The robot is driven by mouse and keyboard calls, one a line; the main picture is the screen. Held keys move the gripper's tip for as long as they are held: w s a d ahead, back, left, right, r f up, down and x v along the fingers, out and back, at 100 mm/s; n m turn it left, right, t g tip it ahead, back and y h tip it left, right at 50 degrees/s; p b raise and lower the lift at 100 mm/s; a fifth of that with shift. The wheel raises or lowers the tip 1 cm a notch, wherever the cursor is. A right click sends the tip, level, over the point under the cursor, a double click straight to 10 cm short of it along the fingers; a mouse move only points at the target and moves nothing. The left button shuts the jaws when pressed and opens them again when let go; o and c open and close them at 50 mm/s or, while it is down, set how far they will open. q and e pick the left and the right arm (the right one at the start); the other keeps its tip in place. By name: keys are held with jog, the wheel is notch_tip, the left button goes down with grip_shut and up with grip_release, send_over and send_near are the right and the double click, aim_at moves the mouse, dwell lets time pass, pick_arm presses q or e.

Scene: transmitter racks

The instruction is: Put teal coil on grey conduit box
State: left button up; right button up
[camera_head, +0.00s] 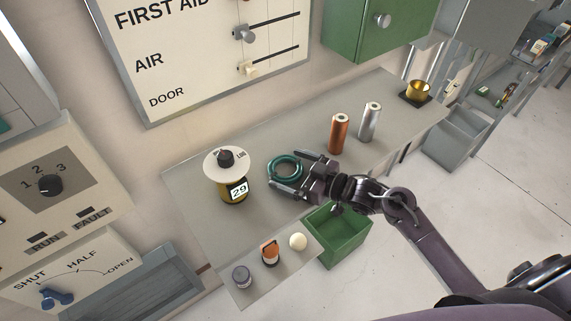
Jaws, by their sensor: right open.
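The teal coil (271,169) lies on the grey bench top (210,168), just right of the white-topped dial drum. My right gripper (284,171) comes in from the right and is open. Its two fingers lie along the far and near sides of the coil. I cannot tell whether they touch it. No grey box is clearly marked as the conduit box. A grey open bin (456,138) stands beyond the bench's right end, and a grey open tray (150,288) is at lower left. My left gripper is not in view.
The dial drum (234,190) stands close left of the coil. Copper (339,135) and silver (370,122) cylinders stand to its right, then a brass cup (418,91). A green bin (343,235) is below the bench. Small items stand on the front shelf (253,284).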

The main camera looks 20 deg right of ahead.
jog(key=shift+w+a+f, duration=0.1)
jog(key=shift+w+a, duration=0.05)
jog(key=shift+w, duration=0.1)
jog(key=c, duration=1.1)
jog(key=shift+c, duration=0.2)
